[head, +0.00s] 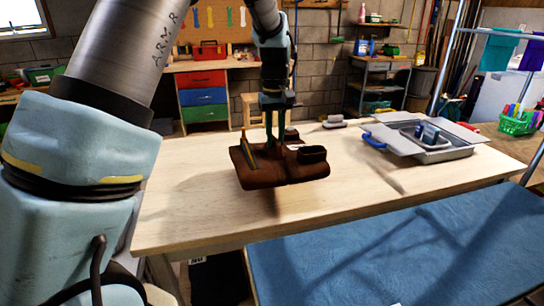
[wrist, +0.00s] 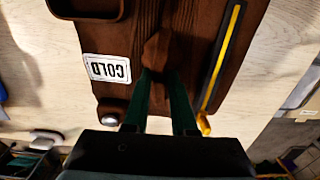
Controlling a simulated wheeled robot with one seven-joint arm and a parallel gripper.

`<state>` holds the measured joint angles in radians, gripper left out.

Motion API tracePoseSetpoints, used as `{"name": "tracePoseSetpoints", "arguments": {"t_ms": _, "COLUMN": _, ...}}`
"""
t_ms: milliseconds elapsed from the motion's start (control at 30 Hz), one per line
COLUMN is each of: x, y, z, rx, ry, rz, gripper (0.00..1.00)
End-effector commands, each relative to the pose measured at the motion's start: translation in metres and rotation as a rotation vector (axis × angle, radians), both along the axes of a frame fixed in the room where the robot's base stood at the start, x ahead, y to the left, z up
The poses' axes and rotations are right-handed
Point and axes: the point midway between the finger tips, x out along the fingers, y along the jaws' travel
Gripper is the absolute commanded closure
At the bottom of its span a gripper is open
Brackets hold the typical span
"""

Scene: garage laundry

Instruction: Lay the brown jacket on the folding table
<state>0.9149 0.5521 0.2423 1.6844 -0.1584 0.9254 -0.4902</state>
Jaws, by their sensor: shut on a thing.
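My gripper (head: 271,136) is shut on a small brown knob-like part on top of the brown jacket (head: 262,180), a stiff, blocky brown form with an open pocket-like box on one side. In the wrist view the jacket (wrist: 190,20) shows a white label reading COLD and a yellow strip in a dark slot. The fingertips (wrist: 158,72) meet at the knob. The jacket hangs level over the light wooden table (head: 190,215), which looks to be the folding table. A shadow lies below it, apart from its underside. The exact gap is hard to tell.
A grey open case (head: 445,155) with a blue handle stands on the table's right. A small grey object (head: 334,122) sits at the back edge. A blue flat surface (head: 400,250) lies in front. A green basket (head: 518,122) is at far right. The table's left part is clear.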

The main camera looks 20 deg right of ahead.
Motion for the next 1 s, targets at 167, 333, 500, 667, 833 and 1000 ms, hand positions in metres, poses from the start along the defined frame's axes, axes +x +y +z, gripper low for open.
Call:
{"name": "tracePoseSetpoints", "arguments": {"t_ms": 167, "x": 0.0, "y": 0.0, "z": -0.023, "rx": 0.001, "ry": 0.0, "rz": 0.0, "gripper": 1.0}}
{"name": "tracePoseSetpoints", "arguments": {"t_ms": 333, "x": 0.0, "y": 0.0, "z": -0.034, "rx": -0.001, "ry": -0.001, "rz": 0.0, "gripper": 1.0}}
{"name": "tracePoseSetpoints", "arguments": {"t_ms": 500, "x": 0.0, "y": 0.0, "z": -0.054, "rx": 0.001, "ry": 0.0, "rz": 0.0, "gripper": 1.0}}
{"name": "tracePoseSetpoints", "arguments": {"t_ms": 667, "x": 0.001, "y": 0.0, "z": -0.067, "rx": -0.001, "ry": -0.002, "rz": 0.001, "gripper": 1.0}}
{"name": "tracePoseSetpoints", "arguments": {"t_ms": 833, "x": 0.001, "y": 0.0, "z": -0.067, "rx": -0.002, "ry": -0.003, "rz": 0.0, "gripper": 1.0}}
{"name": "tracePoseSetpoints", "arguments": {"t_ms": 1000, "x": 0.0, "y": 0.0, "z": -0.07, "rx": 0.0, "ry": -0.001, "rz": 0.0, "gripper": 0.73}}
